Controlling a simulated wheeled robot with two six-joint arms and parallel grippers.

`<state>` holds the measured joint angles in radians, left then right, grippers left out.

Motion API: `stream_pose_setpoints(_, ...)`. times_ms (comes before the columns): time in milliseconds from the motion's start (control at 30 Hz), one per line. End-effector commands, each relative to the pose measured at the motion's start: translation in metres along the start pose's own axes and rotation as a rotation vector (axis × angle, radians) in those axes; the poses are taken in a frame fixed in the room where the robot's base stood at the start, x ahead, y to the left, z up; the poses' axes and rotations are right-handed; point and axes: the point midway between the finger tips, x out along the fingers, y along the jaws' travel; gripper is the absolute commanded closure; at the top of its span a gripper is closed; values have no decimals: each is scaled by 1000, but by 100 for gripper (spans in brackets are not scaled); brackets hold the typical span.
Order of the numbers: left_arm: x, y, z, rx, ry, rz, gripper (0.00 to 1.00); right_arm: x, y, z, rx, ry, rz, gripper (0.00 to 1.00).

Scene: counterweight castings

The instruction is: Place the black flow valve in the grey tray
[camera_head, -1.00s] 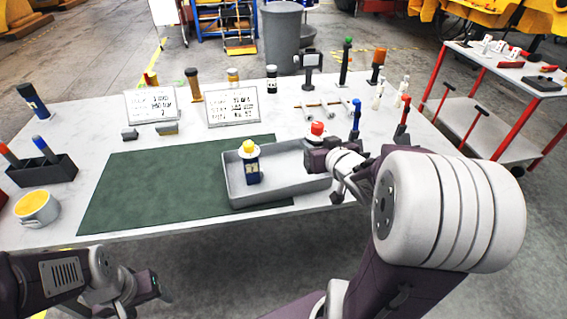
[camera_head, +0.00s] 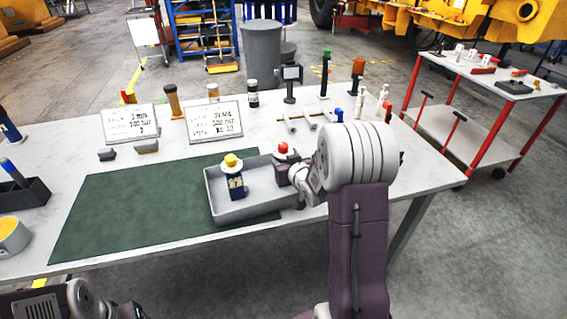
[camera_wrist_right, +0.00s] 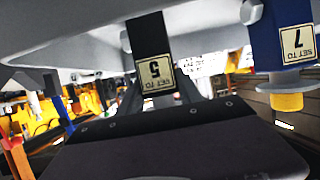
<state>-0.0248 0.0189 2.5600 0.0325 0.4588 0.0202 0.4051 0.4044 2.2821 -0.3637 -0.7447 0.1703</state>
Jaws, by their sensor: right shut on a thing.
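The black flow valve shows its red cap (camera_head: 283,148) in the head view, over the right part of the grey tray (camera_head: 247,215). In the right wrist view, which looks upside down, its black body (camera_wrist_right: 150,38) has a label reading SET TO 5. My right gripper (camera_head: 296,174) is shut on this valve, which looks upright. I cannot tell whether its base touches the tray floor. A blue valve (camera_head: 235,184) with a yellow cap stands in the tray's left part; its label reads 7 in the wrist view (camera_wrist_right: 283,38). My left gripper (camera_head: 130,311) is mostly cut off at the bottom edge.
The tray overlaps a green mat (camera_head: 120,215) at the table's front. Two sign boards (camera_head: 213,121), grey wrenches (camera_head: 300,121) and several upright valves stand behind. A dark holder (camera_head: 25,195) and a cup (camera_head: 12,236) are at left. A red-framed cart (camera_head: 455,125) stands right.

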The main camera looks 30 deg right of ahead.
Motion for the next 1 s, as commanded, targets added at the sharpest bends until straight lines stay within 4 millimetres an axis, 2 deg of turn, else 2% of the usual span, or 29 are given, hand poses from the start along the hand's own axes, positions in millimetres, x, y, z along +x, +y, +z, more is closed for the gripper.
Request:
stream_pose_setpoints(267,4,0,0,0,0,0,33,1,0,2,-1,5,0,100)
stream_pose_setpoints(300,4,0,0,0,0,0,33,1,0,3,0,1,0,56)
stream_pose_setpoints(367,3,0,0,0,0,0,33,1,0,2,0,0,0,39)
stream_pose_setpoints(400,3,0,0,0,0,0,33,1,0,2,0,0,0,37)
stream_pose_setpoints(767,-3,0,0,0,0,0,33,-3,0,-4,0,1,0,37)
stream_pose_setpoints(867,-2,0,0,0,0,0,33,-19,1,-3,-1,3,1,37)
stream_pose_setpoints(1000,-4,0,0,0,0,0,33,-52,1,-3,0,3,2,37)
